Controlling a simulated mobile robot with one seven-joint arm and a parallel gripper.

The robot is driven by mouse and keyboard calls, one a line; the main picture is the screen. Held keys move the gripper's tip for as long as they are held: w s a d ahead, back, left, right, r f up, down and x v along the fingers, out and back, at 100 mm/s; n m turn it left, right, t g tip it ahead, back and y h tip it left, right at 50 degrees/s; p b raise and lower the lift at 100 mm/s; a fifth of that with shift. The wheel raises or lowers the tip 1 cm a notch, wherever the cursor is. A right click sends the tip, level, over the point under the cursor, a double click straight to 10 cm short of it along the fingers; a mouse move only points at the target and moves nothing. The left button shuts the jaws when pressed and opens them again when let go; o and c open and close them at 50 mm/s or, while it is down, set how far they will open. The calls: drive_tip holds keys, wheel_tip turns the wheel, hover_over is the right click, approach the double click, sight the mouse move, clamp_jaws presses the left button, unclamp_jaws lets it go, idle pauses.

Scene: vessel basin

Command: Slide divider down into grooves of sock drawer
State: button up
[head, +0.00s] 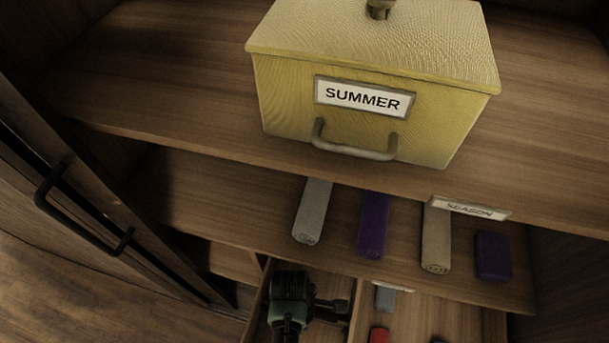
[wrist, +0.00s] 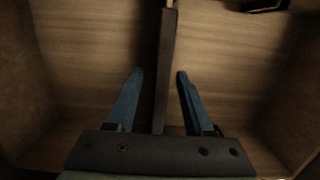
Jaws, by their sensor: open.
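The sock drawer (head: 257,305) is pulled out at the bottom of the head view, under the shelves; its wooden floor also fills the wrist view (wrist: 90,50). A thin, dark upright strip, apparently the divider (wrist: 166,60), runs lengthwise across the drawer in the wrist view. My gripper (wrist: 160,74) is open, with one blue finger on each side of the strip and visible gaps to it. In the head view my gripper (head: 328,308) is low, over the left part of the drawer. Whether the divider's ends sit in the grooves cannot be seen.
A yellow SUMMER box (head: 365,85) stands on the shelf above. Rolled grey (head: 312,210), purple (head: 373,225) and beige (head: 436,237) items lie on the lower shelf. A red item (head: 379,335) lies in the drawer's right part. A cabinet door (head: 85,200) is at left.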

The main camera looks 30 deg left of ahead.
drive_tip(key=shift+f, duration=0.25)
clamp_jaws()
drive_tip(key=shift+r, duration=0.1)
idle(0.3)
